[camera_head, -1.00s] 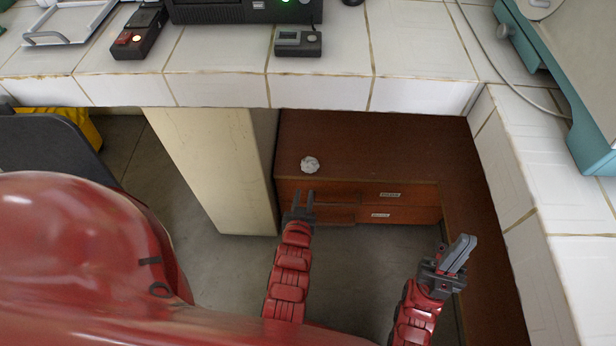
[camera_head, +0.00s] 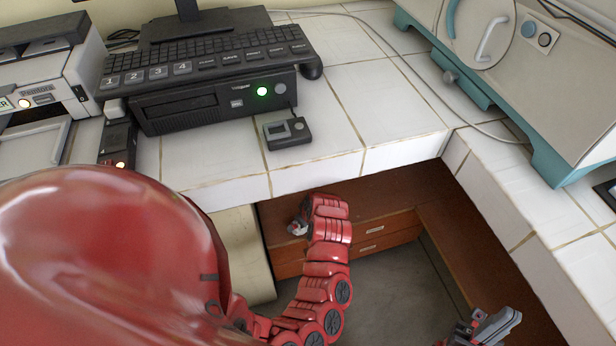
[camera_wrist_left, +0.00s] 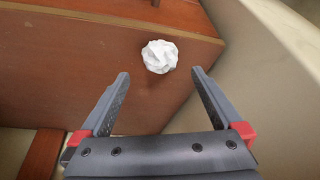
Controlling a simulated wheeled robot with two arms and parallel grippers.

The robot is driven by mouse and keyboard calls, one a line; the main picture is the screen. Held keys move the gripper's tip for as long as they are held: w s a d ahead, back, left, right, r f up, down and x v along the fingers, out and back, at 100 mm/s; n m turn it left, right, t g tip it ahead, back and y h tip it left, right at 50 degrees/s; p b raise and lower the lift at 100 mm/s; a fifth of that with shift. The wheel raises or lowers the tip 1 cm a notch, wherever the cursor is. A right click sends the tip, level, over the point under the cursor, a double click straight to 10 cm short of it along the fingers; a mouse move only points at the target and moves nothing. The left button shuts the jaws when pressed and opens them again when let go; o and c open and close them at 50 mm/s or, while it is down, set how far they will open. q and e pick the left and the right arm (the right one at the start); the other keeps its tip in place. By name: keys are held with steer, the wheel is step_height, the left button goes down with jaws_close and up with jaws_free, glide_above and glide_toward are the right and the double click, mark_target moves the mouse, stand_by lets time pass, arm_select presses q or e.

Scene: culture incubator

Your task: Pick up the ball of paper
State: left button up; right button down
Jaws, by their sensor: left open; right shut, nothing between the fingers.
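The ball of paper (camera_wrist_left: 160,56) is white and crumpled. In the left wrist view it lies on the brown wooden surface, just beyond the fingertips and centred between them. My left gripper (camera_wrist_left: 160,76) is open, its fingers apart and not touching the ball. In the head view the ball (camera_head: 296,228) shows small on the low cabinet, partly covered by my left arm, which hides most of that gripper. My right gripper (camera_head: 508,318) is shut and empty at the lower right, away from the ball.
The low brown cabinet (camera_head: 385,200) with drawers stands under the white tiled counter (camera_head: 225,190). The counter overhangs close above my left arm. A pale panel (camera_head: 240,250) stands left of the cabinet. A computer (camera_head: 215,110), a small grey device (camera_head: 287,132) and a teal-and-grey machine (camera_head: 540,90) are on the counter.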

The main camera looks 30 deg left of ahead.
arm_select(q)
steer(key=b+x, duration=0.1)
steer(key=x, duration=0.6)
steer(key=shift+s+f, duration=0.1)
steer(key=shift+f, duration=0.05)
steer(key=c, duration=1.3)
